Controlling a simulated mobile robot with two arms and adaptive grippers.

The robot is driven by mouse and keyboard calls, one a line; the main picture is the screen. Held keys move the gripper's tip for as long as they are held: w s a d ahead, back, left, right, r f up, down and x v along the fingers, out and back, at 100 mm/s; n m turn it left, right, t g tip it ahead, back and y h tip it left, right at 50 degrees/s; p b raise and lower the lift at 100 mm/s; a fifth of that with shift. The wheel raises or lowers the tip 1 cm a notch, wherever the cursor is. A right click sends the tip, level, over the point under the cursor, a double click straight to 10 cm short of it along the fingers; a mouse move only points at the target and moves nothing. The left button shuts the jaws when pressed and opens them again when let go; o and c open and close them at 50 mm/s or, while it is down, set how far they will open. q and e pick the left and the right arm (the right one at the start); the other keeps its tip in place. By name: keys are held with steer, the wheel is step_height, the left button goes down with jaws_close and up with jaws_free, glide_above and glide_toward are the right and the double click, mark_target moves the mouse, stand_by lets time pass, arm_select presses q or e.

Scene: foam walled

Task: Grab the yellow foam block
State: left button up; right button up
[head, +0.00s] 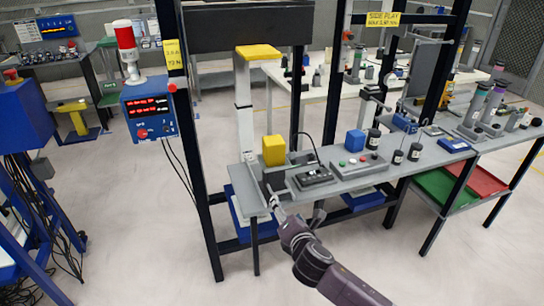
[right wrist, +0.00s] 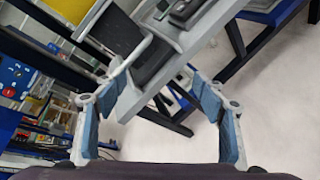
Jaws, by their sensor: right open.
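The yellow foam block (head: 273,150) stands upright at the left end of the grey workbench (head: 345,183), behind a dark plate (head: 272,181). My right gripper (head: 275,206) is at the bench's front left edge, in front of and below the block and apart from it. In the right wrist view my right gripper (right wrist: 160,108) is open, with nothing between its blue-padded fingers. A yellow surface (right wrist: 72,10) shows at the top of that view, cut off by the frame; I cannot tell for sure that it is the block. My left gripper is not in view.
A grey post with a yellow top (head: 258,52) rises behind the block. A black frame upright (head: 203,170) stands to the left. A black device (head: 314,176), a button box (head: 358,163) and a blue block (head: 355,140) are to the right. The floor in front is clear.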

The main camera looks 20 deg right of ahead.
mark_target(274, 145)
steer(key=w+r+n+t, duration=0.1)
steer(key=w+r+n, duration=0.1)
steer(key=r, duration=0.3)
steer(key=w+r+n+t, duration=0.1)
steer(key=w+r+n, duration=0.1)
steer(key=r+n, duration=0.2)
steer(key=w+a+r+n+t+y, duration=0.1)
steer(key=w+r+n+t, duration=0.1)
steer(key=r, duration=0.4)
steer(key=shift+w+r+n, duration=0.25)
steer(key=shift+w+n, duration=0.2)
steer(key=shift+n, duration=0.65)
steer(key=shift+w+d+f, duration=0.1)
steer(key=shift+w+d, duration=0.05)
steer(key=shift+w, duration=0.95)
steer(key=shift+w+d+f, duration=0.1)
steer(key=shift+w+f, duration=0.05)
steer(key=shift+w, duration=0.95)
steer(key=shift+w+d+f, duration=0.1)
steer(key=shift+w+d, duration=0.05)
steer(key=shift+w, duration=0.95)
steer(key=shift+c, duration=0.7)
steer(key=c, duration=1)
steer(key=shift+c, duration=0.5)
steer(key=shift+r, duration=0.15)
